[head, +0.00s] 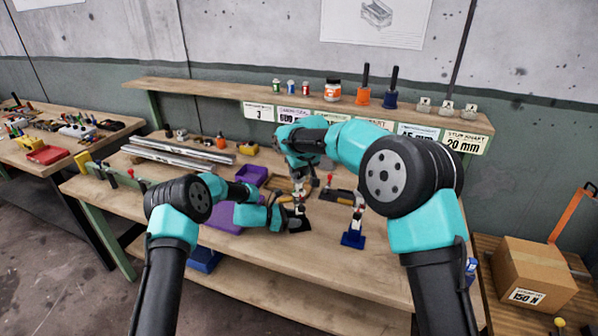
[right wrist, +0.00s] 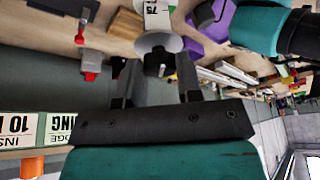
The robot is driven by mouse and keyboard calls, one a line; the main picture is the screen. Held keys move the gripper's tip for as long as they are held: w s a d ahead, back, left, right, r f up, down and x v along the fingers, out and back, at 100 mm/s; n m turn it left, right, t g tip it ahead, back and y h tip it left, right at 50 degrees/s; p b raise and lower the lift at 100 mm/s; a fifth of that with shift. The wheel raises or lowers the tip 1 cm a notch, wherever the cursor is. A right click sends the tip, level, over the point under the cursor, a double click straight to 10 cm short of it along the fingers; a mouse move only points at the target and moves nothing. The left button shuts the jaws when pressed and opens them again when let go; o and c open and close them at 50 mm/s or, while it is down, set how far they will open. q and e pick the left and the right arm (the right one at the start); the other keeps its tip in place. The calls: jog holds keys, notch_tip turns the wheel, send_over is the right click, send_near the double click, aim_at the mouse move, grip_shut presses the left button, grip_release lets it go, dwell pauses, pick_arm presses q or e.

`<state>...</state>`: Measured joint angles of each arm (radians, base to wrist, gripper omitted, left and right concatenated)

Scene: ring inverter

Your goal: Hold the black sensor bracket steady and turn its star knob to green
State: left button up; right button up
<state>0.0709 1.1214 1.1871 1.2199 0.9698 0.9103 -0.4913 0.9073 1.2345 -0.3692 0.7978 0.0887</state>
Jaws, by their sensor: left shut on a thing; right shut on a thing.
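The black sensor bracket (head: 299,225) stands on the workbench, its dark base showing just below my grippers. My left gripper (head: 287,215) reaches in from the left and is shut on the bracket low down; its fingertips are partly hidden. My right gripper (head: 299,188) comes down from above and is shut on the star knob at the top. In the right wrist view, the dark knob (right wrist: 157,62) lies between the two fingers (right wrist: 158,84), against a pale round disc (right wrist: 158,42). No green mark on the knob is readable.
A blue-based stand (head: 352,239) is close to the right. Purple bins (head: 250,176) and metal rails (head: 180,153) lie to the left and behind. A shelf (head: 225,93) with jars runs along the back. The bench front is mostly clear.

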jog(key=shift+s+a, duration=0.1)
jog(key=shift+c, duration=0.5)
jog(key=shift+m, duration=0.3)
jog(key=m+h, duration=0.1)
jog(key=m, duration=0.3)
jog(key=shift+a+f+t+h, duration=0.1)
jog(key=shift+a+t+h, duration=0.05)
jog(key=shift+t+h, duration=0.2)
jog(key=m+h, duration=0.1)
jog(key=m, duration=0.2)
jog(key=m+h, duration=0.1)
jog(key=m, duration=0.2)
jog(key=shift+a+h, duration=0.2)
jog(key=shift+h, duration=0.05)
jog(key=m+g+h, duration=0.1)
jog(key=m, duration=0.2)
jog(key=m+g+h, duration=0.1)
jog(key=m, duration=0.2)
jog(key=shift+a+m, duration=0.1)
jog(key=shift+m, duration=0.2)
jog(key=m, duration=0.2)
jog(key=m+g, duration=0.2)
jog(key=m, duration=0.1)
jog(key=shift+w+m+h, duration=0.3)
jog(key=shift+h, duration=0.1)
jog(key=shift+f, duration=0.1)
